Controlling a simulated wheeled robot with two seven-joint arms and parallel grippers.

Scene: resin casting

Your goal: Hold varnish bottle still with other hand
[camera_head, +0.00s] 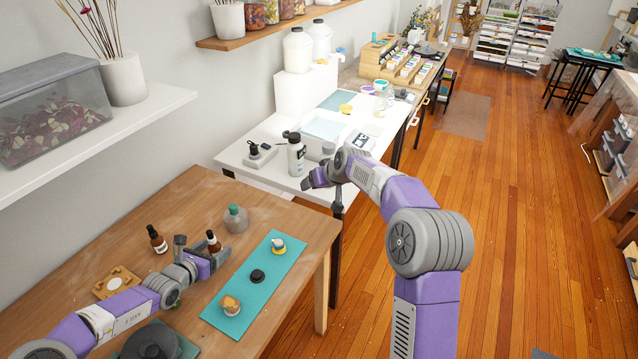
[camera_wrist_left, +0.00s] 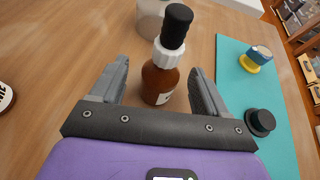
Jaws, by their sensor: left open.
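A brown bottle with a white collar and black top (camera_head: 212,243) stands upright on the wooden table; it fits the name varnish bottle, but its label is not readable. My left gripper (camera_head: 197,245) is open around it. In the left wrist view, the bottle (camera_wrist_left: 161,80) stands between the two spread fingers (camera_wrist_left: 158,88), with gaps visible on both sides. My right gripper (camera_head: 325,188) is over the edge of the white table, its fingers apart, with nothing seen between them.
A second brown bottle (camera_head: 157,239) and a grey-green bottle (camera_head: 236,219) stand nearby. A teal mat (camera_head: 270,265) right of the gripper holds a black knob-like piece (camera_head: 257,276) and small items. A white bottle (camera_head: 296,156) stands near my right gripper.

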